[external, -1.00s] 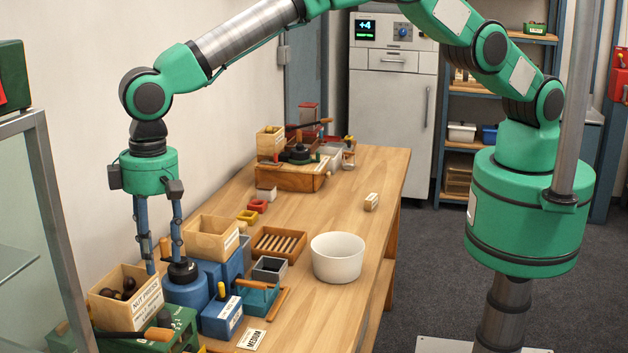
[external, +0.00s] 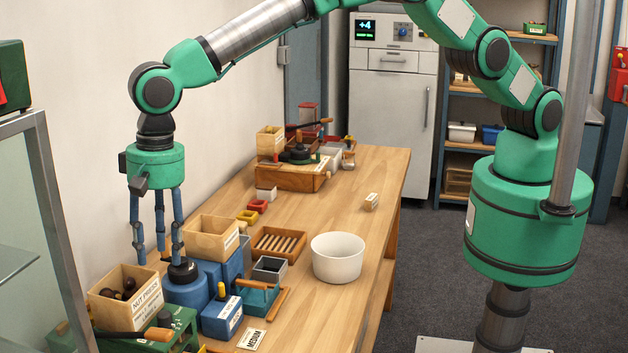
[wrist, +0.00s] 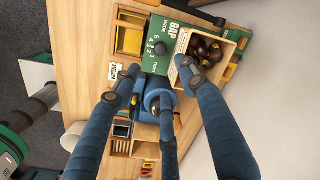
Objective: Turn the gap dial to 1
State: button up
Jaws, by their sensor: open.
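In the external view the green machine (external: 180,322) stands at the front left end of the bench, with the dial hard to make out. My gripper (external: 159,258) hangs pointing down, behind the green machine and above the blue machine. In the wrist view its three blue fingers (wrist: 156,82) are spread and empty, with the dial beyond their tips.
A wooden box of chestnuts (external: 127,292) stands beside the green machine. The blue machine (external: 187,290) with a black top is close to my fingers. A wooden bin (external: 212,240) and white bowl (external: 337,258) stand farther along. The bench's right side (external: 362,225) is mostly clear.

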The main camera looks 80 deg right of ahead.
aim_at(164, 313)
jog(key=shift+f, duration=0.2)
jog(key=f, duration=0.9)
jog(key=a+f+p, duration=0.1)
jog(key=f, duration=0.3)
jog(key=shift+w+f, duration=0.2)
jog(key=shift+w, duration=0.15)
grip_shut()
